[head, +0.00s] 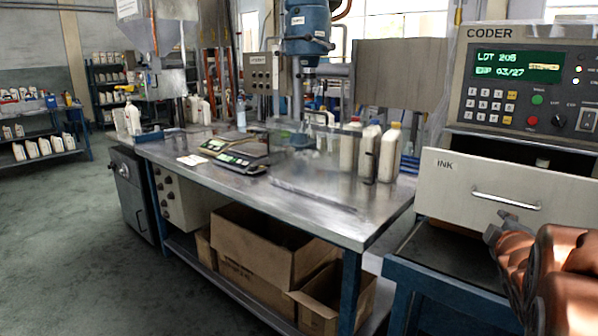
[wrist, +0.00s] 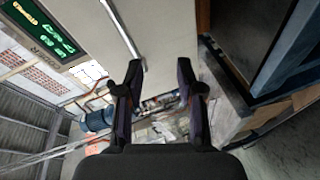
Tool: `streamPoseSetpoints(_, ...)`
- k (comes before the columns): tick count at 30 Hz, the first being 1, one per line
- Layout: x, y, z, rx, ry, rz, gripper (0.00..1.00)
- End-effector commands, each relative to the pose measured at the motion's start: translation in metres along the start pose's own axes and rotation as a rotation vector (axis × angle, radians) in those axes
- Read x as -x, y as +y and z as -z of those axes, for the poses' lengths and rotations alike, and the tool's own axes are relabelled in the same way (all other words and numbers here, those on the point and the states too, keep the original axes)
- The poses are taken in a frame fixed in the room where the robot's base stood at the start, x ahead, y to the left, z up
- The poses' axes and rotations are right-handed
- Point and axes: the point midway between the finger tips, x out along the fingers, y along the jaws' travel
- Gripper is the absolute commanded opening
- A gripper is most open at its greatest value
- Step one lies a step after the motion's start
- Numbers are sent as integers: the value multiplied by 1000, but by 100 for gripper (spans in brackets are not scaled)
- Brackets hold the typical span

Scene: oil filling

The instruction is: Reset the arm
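My arm reaches in from the lower right of the head view, with my gripper (head: 503,230) in front of the coder's ink drawer. In the wrist view my gripper (wrist: 160,85) shows two dark fingers spread apart with nothing between them. The coder (head: 530,75) stands at the right with a lit green screen, keypad and knobs. Its ink drawer (head: 455,185) has a metal handle (head: 506,201) and sits pulled out, with a dark gap above it. The fingertips are near the drawer; whether they touch it I cannot tell.
A steel workbench (head: 230,175) fills the middle, carrying scales (head: 240,155) and several white bottles (head: 388,152) at its right end. Open cardboard boxes (head: 265,245) sit on its lower shelf. The floor (head: 60,245) at the left is clear.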

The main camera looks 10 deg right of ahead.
Motion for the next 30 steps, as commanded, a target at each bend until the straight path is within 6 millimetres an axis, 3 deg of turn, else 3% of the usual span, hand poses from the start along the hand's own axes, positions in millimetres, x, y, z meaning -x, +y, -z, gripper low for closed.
streamPoseSetpoints(1,8,6,11,-45,-18,49,37)
streamPoseSetpoints(8,47,-24,35,-256,-154,295,37)
streamPoseSetpoints(14,102,-50,59,-409,-292,512,37)
streamPoseSetpoints(22,205,-78,88,-542,-526,809,37)
streamPoseSetpoints(30,330,-81,106,-560,-798,1071,37)
